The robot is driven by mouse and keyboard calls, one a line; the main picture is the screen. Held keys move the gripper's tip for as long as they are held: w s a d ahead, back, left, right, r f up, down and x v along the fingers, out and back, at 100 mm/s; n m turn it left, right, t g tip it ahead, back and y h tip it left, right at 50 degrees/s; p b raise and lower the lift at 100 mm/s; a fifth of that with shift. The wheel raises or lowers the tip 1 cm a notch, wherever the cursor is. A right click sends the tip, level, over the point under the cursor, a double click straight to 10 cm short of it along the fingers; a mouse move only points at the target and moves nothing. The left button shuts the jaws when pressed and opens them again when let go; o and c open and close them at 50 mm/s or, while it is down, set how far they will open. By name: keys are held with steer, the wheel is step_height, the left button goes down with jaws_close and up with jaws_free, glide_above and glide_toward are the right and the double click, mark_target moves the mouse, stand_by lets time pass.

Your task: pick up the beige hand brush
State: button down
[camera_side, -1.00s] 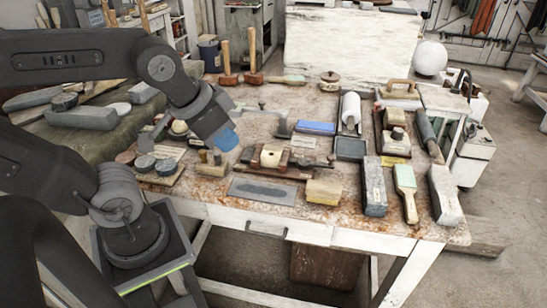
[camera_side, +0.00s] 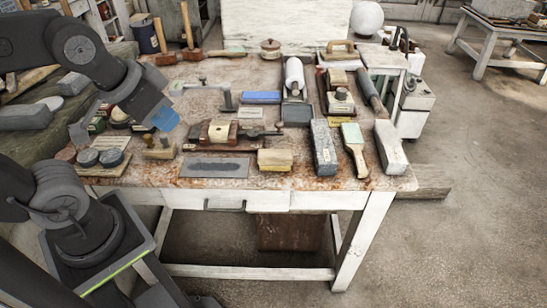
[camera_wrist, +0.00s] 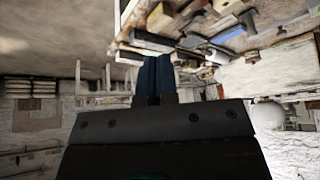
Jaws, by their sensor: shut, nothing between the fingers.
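A beige brush-like tool (camera_side: 354,148) with a pale green-grey block end and a wooden handle lies flat near the table's front right, its handle toward the front edge. It looks like the hand brush. My gripper (camera_side: 165,119) has blue fingertips and is above the table's left part, well to the left of the brush and apart from it. In the wrist view my gripper (camera_wrist: 154,78) has its two blue fingers together with nothing between them. I cannot pick out the brush in the wrist view.
A grey stone block (camera_side: 324,147) lies close left of the brush, and another block (camera_side: 390,147) lies close right. A yellow sponge-like block (camera_side: 275,159) and a flat grey plate (camera_side: 215,167) lie farther left. A wooden plane (camera_side: 222,132) stands between gripper and brush.

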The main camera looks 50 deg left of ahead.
steer(key=c, duration=1.8)
jaws_free()
steer(key=o, duration=1.3)
steer(key=shift+w, duration=0.1)
steer(key=m+g, duration=0.6)
steer(key=m, duration=0.3)
glide_above(276, 153)
step_height(276, 153, down, 11)
steer(key=f, duration=0.7)
steer(key=shift+s+d+f, duration=0.2)
steer(key=shift+d+f, duration=0.05)
steer(key=shift+f, duration=0.15)
steer(key=shift+w+a+f, duration=0.15)
steer(key=shift+f, duration=1.15)
steer(key=shift+w+a+f, duration=0.1)
steer(key=shift+f, duration=1.2)
